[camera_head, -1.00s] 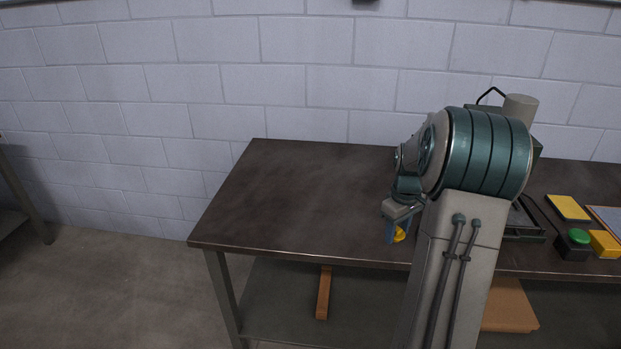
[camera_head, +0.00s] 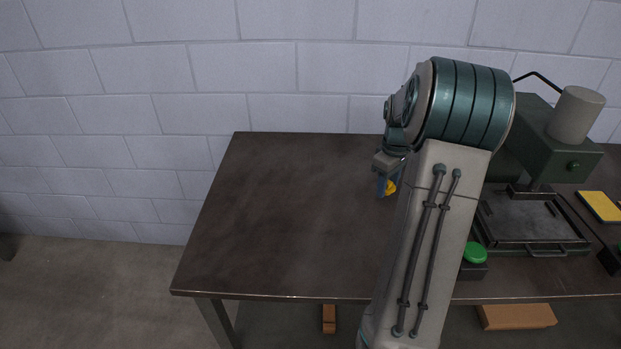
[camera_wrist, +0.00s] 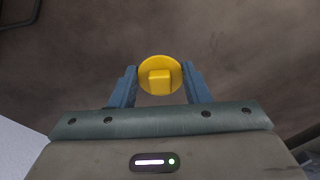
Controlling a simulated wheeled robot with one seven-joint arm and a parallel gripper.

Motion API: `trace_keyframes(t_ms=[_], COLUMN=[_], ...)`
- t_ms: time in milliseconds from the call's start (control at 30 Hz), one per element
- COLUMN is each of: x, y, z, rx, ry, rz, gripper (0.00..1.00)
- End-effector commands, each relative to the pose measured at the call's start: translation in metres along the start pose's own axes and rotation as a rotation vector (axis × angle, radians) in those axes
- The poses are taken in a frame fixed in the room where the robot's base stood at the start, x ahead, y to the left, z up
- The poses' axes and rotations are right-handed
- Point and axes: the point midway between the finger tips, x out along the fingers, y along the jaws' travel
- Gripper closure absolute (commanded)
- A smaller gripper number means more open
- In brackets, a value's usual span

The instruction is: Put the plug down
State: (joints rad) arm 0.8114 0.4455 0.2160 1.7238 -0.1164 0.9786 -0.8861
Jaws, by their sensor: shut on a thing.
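The plug (camera_wrist: 161,77) is a round yellow piece with a raised square block on its face. In the wrist view it sits between the two blue fingers of my gripper (camera_wrist: 159,84), which is shut on it. In the head view, my gripper (camera_head: 386,187) shows beside my arm, with a bit of the yellow plug (camera_head: 391,187) visible. The rest of the plug is hidden there. It is over the dark table (camera_head: 290,220); I cannot tell how high above the top it is.
The table's left half is bare. A green press-like machine (camera_head: 548,135) stands right of my arm, with a green button (camera_head: 475,253) in front of it and a yellow pad (camera_head: 600,206) farther right. A block wall (camera_head: 180,60) runs behind.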

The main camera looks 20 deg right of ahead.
Motion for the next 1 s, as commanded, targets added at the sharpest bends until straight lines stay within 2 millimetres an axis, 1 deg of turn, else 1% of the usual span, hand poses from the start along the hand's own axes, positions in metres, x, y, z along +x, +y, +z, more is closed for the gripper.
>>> trace_keyframes(t_ms=[67, 133, 400, 500, 600, 700, 867, 1000], x=[0.003, 0.01, 0.044, 0.055, 0.063, 0.068, 0.075, 0.094], y=[0.0, 0.001, 0.005, 0.007, 0.009, 0.01, 0.01, 0.01], z=[-0.007, -0.018, -0.075, -0.093, -0.106, -0.114, -0.116, -0.115], rx=[-0.002, -0.004, -0.004, -0.003, -0.002, 0.0, 0.0, -0.001], ry=[-0.001, -0.001, -0.001, -0.001, -0.001, 0.0, -0.001, -0.002], rz=[-0.001, -0.002, -0.004, -0.002, -0.002, -0.001, -0.001, -0.003], gripper=[0.79, 0.79, 0.79, 0.79, 0.79, 0.79, 0.79, 0.79])
